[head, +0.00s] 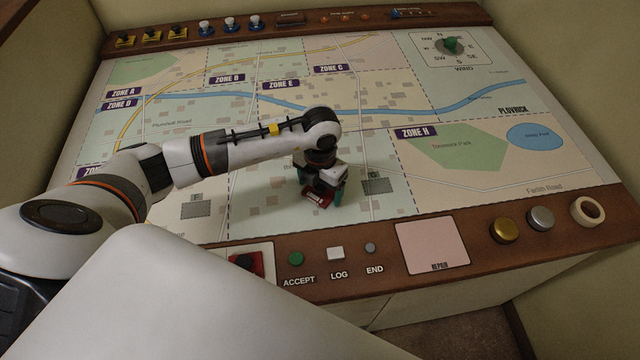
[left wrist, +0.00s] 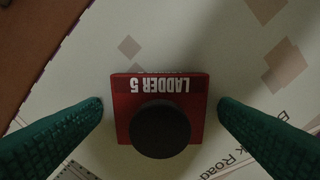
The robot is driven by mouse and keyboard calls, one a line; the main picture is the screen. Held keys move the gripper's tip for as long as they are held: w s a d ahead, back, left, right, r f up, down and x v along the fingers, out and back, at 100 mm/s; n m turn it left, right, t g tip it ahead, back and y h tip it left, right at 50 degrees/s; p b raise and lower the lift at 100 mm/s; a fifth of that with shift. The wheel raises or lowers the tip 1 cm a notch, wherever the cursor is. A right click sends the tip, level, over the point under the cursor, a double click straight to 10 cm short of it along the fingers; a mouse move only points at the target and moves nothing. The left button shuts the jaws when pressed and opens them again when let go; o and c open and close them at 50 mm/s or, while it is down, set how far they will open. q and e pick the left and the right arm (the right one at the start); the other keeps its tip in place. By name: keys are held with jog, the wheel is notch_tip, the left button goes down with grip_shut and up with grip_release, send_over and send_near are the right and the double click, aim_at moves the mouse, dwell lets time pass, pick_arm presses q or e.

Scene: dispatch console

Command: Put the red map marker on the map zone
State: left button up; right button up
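The red map marker (head: 317,199) is a red block with a dark round knob on top. It is on the pale map (head: 270,208), in the area left of the ZONE H label, near the map's front edge. In the left wrist view the marker (left wrist: 122,110) reads LADDER 5, upside down. My left gripper (head: 320,190) is above and around it, with one green finger on each side. The fingers are open, with a small gap to the block on both sides. My right gripper is not in view.
The front wooden rail holds ACCEPT (head: 295,258), LOG and END buttons, a pink REPAIR pad (head: 432,247), gold and silver knobs, and a tape roll (head: 587,211). Another red piece (head: 246,263) sits left of ACCEPT. A green wind dial (head: 452,45) is at the back right.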

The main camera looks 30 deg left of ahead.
aim_at(320, 185)
pick_arm(q)
jog(key=shift+r, duration=0.2)
jog(key=shift+w+r, duration=0.1)
jog(key=shift+r, duration=0.15)
notch_tip(320, 185, up, 12)
jog(key=b, duration=0.2)
jog(key=shift+f, duration=0.25)
